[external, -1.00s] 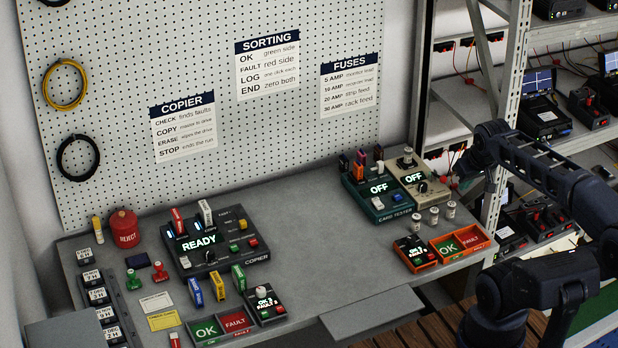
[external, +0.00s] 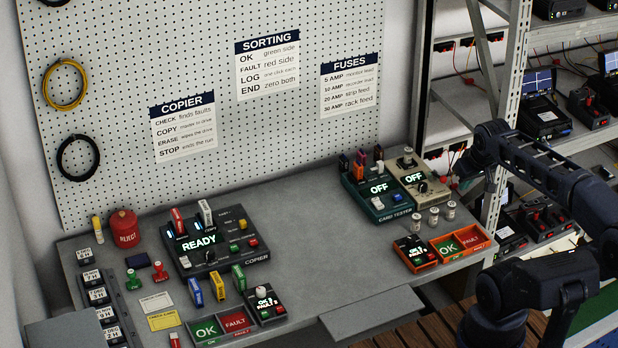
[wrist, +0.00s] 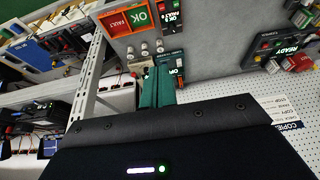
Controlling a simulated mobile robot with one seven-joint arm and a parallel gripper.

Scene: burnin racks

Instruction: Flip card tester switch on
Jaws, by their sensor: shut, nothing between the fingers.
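The card tester (external: 379,212) is a dark green box at the back right of the bench. Its lit display (external: 378,188) reads OFF. A white switch (external: 377,203) is at its front left, beside a blue button (external: 397,196); I cannot make out the switch's tilt. Several coloured pieces stand along its back. In the wrist view its display (wrist: 180,71) shows partly, beside my gripper (wrist: 158,72). My gripper is shut and empty, to the right of the tester in the external view, apart from the switch. Its fingers are hard to make out there.
A beige box (external: 425,194) also reading OFF adjoins the tester on the right. The copier (external: 215,240) is at left. A metal rack post (external: 508,90) rises near my arm. The bench middle is clear.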

